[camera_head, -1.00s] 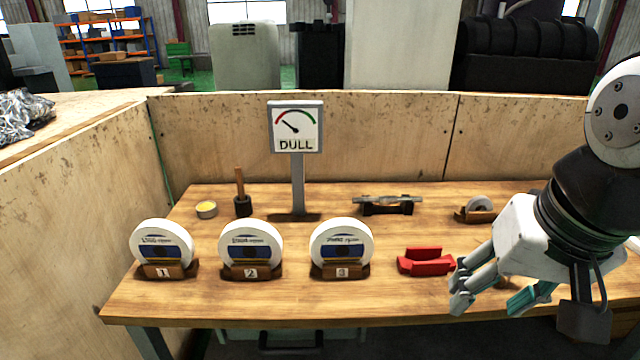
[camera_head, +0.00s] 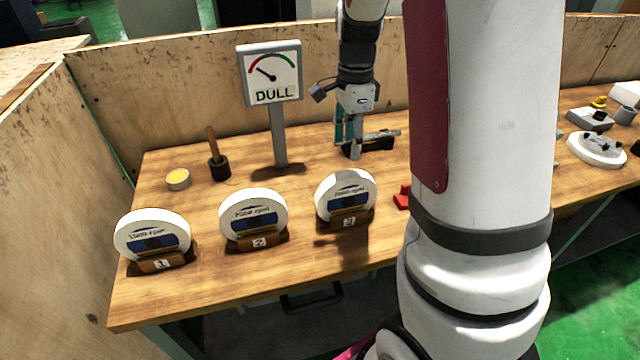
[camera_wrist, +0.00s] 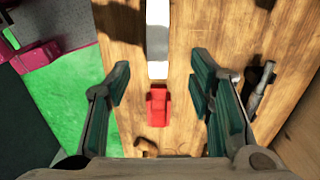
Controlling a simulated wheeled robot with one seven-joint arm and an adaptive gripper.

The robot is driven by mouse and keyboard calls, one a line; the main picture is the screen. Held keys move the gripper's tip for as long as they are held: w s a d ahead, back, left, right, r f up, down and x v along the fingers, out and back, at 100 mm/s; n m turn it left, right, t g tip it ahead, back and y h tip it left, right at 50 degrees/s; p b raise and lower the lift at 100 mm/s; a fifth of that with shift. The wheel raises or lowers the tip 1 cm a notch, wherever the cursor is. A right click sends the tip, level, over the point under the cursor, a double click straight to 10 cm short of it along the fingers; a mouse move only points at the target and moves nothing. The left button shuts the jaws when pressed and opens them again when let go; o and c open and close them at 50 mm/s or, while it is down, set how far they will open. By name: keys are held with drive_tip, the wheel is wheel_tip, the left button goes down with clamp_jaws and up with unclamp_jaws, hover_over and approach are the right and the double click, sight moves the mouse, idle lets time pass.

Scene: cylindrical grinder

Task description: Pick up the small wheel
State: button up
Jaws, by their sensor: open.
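My gripper (camera_head: 347,132) is open and points down over the back middle of the table, in front of the dark holder with a metal bar. The small wheel is not seen for certain in the current frames. Its place at the right of the table is covered by my arm in the head view. A small dark brown shape (camera_wrist: 145,147) shows at the bottom of the wrist view, too unclear to name.
Three large white wheels, 1 (camera_head: 152,232), 2 (camera_head: 253,213) and 3 (camera_head: 345,193), stand upright in wooden holders. A red block (camera_wrist: 157,104) lies on the table. The metal bar (camera_wrist: 262,86) and the DULL gauge (camera_head: 272,75) are obstacles. Wooden panels (camera_head: 180,75) close the back.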

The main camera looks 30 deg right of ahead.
sight(347, 186)
wheel_tip(347, 186, down, 8)
drive_tip(key=shift+r, duration=0.1)
drive_tip(key=shift+s+f+p, duration=0.2)
drive_tip(key=shift+f+p, duration=0.35)
drive_tip(key=shift+f, duration=2.3)
clamp_jaws()
